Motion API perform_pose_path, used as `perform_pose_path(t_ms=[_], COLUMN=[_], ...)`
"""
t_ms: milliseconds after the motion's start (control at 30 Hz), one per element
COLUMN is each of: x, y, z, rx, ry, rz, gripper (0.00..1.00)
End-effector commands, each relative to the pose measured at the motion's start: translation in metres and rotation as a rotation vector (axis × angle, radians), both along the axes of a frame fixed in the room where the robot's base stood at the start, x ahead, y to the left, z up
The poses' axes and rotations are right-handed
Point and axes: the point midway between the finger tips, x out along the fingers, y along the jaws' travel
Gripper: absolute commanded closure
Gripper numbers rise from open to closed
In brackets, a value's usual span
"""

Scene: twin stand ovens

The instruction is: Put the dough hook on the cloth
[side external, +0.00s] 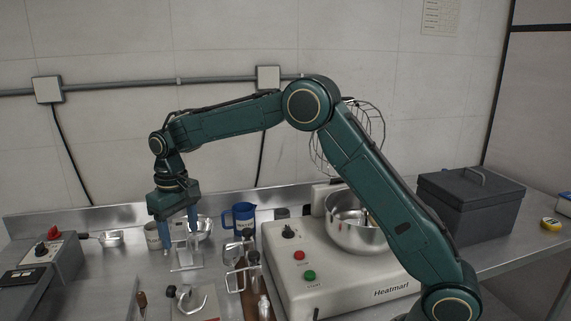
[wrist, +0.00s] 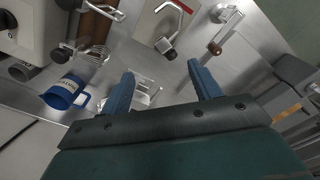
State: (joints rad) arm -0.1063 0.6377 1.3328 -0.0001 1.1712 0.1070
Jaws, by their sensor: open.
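My gripper (side external: 179,240) is open and empty, with its blue fingers pointing down over the left part of the steel counter. In the wrist view my gripper (wrist: 160,69) shows both fingers apart, with a shiny metal stand (wrist: 146,92) below and between them. A curved metal hook with a dark end, which looks like the dough hook (side external: 205,298), lies near the front. It also shows in the wrist view (wrist: 167,46), apart from the fingers. It lies on a pale flat piece (side external: 208,316); I cannot tell whether this is the cloth.
A cream mixer base (side external: 325,262) with a steel bowl (side external: 345,236) stands right of centre. A blue jug (side external: 243,217) is behind the tools. A grey control box (side external: 45,262) is at left, a dark lidded box (side external: 468,208) at right.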

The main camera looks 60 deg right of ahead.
Motion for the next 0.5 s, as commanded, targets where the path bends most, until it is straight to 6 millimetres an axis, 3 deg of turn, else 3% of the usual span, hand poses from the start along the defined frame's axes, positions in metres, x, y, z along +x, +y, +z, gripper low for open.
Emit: perform_pose_path(t_ms=[267, 500], x=[-0.008, -0.039], y=[-0.003, -0.012], z=[0.012, 0.050], rx=[0.002, 0.006], ry=[-0.016, -0.066], rz=[-0.001, -0.001], gripper=[0.38, 0.38])
